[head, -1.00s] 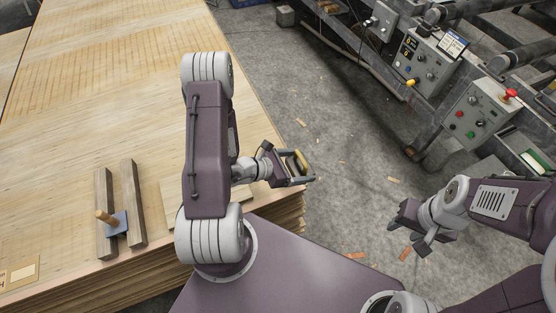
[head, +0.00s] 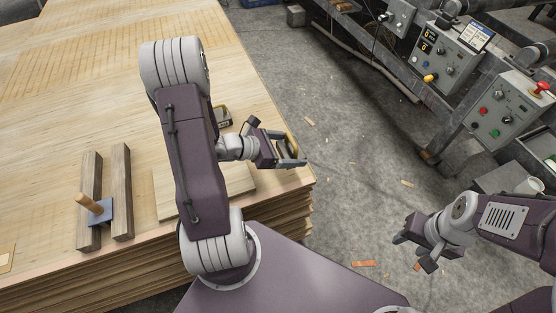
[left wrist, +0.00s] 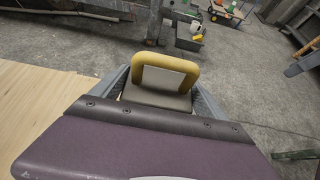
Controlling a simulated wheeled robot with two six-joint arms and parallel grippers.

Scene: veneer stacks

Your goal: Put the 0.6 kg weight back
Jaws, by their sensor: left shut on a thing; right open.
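My left gripper (head: 290,153) is shut on a dark block with a yellow loop handle, which I take to be the weight (head: 291,145). It is held near the right edge of the veneer stack (head: 245,80). In the left wrist view, its yellow handle (left wrist: 166,66) stands up between the fingers. No mark on it is readable. A second dark and yellow thing (head: 223,116) lies on the stack behind my left arm, partly hidden. My right gripper (head: 420,240) is open and empty over the floor at the right.
Two wooden bars (head: 122,190) lie on the stack at the left, with a blue plate with a wooden handle (head: 97,208) by them. A thin pale board (head: 240,182) lies under my left arm. Machinery with control boxes (head: 503,112) stands at the right. Scraps litter the floor.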

